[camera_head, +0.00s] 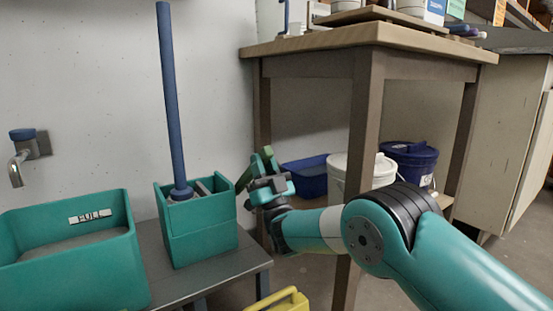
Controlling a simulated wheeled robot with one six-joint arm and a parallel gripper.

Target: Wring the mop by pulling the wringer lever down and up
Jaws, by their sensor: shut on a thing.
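The mop (171,100) stands upright with its blue handle rising from a square green wringer bucket (200,238); its head is hidden inside.
The bucket stands on a low grey bench (180,277) beside a green basin (75,275) marked FULL. A wall tap (28,150) is at the left. A wooden table (370,37) with white and blue buckets beneath stands behind my arm. Something yellow (280,302) is below.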

